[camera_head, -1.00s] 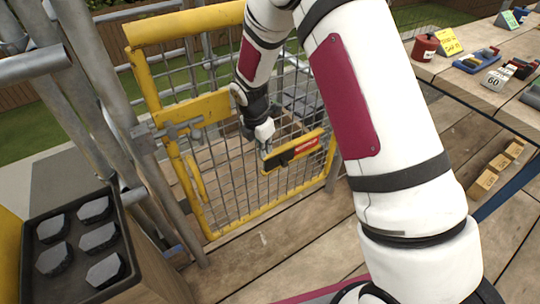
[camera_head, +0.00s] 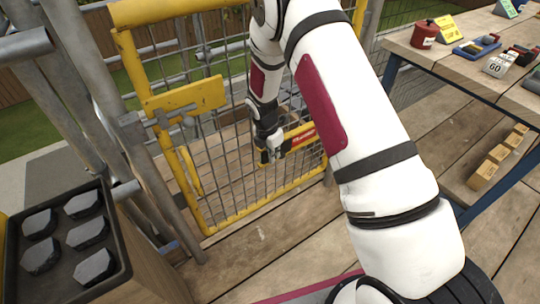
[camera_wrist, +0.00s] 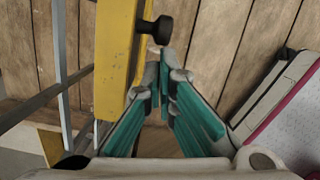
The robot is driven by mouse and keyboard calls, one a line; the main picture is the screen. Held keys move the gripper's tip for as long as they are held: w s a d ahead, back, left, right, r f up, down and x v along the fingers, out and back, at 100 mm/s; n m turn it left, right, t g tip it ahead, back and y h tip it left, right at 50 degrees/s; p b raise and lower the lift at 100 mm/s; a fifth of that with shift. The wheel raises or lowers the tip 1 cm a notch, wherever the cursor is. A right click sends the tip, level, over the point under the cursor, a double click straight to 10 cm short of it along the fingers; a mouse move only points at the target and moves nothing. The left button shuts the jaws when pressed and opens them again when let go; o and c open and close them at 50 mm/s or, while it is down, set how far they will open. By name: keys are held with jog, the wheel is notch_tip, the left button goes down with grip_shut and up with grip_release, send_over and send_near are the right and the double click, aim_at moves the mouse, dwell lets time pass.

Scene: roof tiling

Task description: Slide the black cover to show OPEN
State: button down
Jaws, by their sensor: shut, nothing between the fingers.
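The sign on the gate is a yellow holder (camera_head: 310,127) with a red label (camera_head: 303,137) at its right and a black cover (camera_head: 286,147) at its left. The label's writing is too small to read. My gripper (camera_head: 264,161) is in front of the sign's left end and hides part of the cover. In the wrist view the yellow holder (camera_wrist: 113,60) stands on edge at the left, with a black knob (camera_wrist: 155,29) sticking out. My teal-padded fingers (camera_wrist: 164,75) are shut and empty, just below the knob in the picture. I cannot tell whether they touch it.
The yellow mesh gate (camera_head: 183,98) stands behind the sign. A black tray (camera_head: 122,262) of dark stones is at the lower left. A workbench (camera_head: 455,65) with several small items is at the right, with wooden blocks (camera_head: 484,173) below it. Wooden decking lies clear in front.

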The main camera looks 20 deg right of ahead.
jog(key=w+d, duration=0.1)
jog(key=d, duration=0.3)
jog(key=w+d, duration=0.1)
jog(key=d, duration=0.3)
jog(key=w+d, duration=0.2)
jog(key=d, duration=0.2)
jog(key=shift+d, duration=0.35)
